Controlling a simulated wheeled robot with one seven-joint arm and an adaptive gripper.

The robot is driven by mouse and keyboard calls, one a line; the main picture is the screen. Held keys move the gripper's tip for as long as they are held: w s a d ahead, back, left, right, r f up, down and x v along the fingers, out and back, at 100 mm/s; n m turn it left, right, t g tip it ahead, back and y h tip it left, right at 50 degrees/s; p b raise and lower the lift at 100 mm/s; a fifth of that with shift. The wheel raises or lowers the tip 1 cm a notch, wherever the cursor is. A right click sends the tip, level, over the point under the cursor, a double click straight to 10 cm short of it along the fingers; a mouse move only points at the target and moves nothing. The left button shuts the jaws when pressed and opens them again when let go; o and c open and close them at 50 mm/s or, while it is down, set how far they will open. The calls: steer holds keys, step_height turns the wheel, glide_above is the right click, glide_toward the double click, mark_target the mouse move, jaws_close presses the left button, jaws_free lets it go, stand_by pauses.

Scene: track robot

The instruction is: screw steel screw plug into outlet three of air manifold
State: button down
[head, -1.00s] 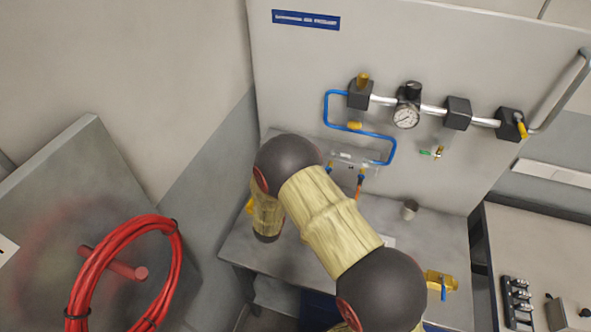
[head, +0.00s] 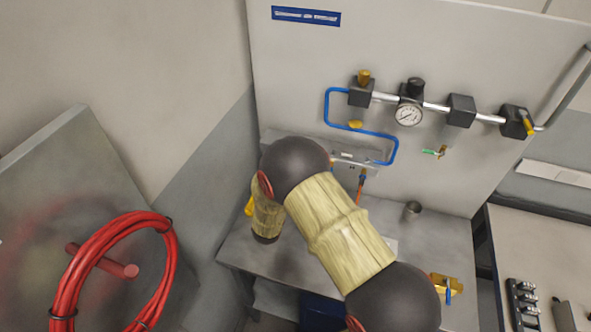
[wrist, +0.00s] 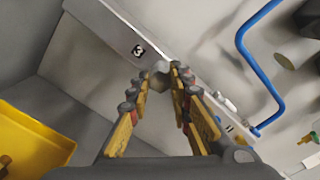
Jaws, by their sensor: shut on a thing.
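My gripper (wrist: 160,82) shows in the wrist view with its yellow fingers closing towards their tips. A small grey rounded piece, the steel screw plug (wrist: 161,67), sits between the fingertips and is partly hidden by them. The air manifold (wrist: 112,26) is a pale grey bar running diagonally behind the tips. A black label with a "3" (wrist: 139,50) is on it, just up and left of the plug. Outlet three itself cannot be made out, nor whether the plug touches it. In the head view the manifold (head: 350,157) is partly behind my arm, which hides the gripper.
A blue hose (head: 327,104) loops down the wall panel to the manifold's right part. A gauge (head: 408,115) and valves are above. A yellow bin (wrist: 32,140) is at the wrist view's left. A grey cup (head: 412,210) and brass valve (head: 440,284) stand on the bench.

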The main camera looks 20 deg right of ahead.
steer(key=shift+m+b, duration=4.25)
steer(key=shift+m, duration=0.25)
steer(key=shift+f+b, duration=0.1)
steer(key=shift+b, duration=0.25)
steer(key=shift+m+b, duration=0.7)
steer(key=shift+m, duration=0.1)
steer(key=shift+m+b, duration=0.5)
steer(key=shift+b, duration=0.2)
steer(key=shift+m+b, duration=2.6)
steer(key=shift+b, duration=1.45)
steer(key=shift+m+b, duration=2.1)
steer(key=shift+b, duration=1.75)
steer(key=shift+m+b, duration=0.5)
steer(key=shift+b, duration=0.55)
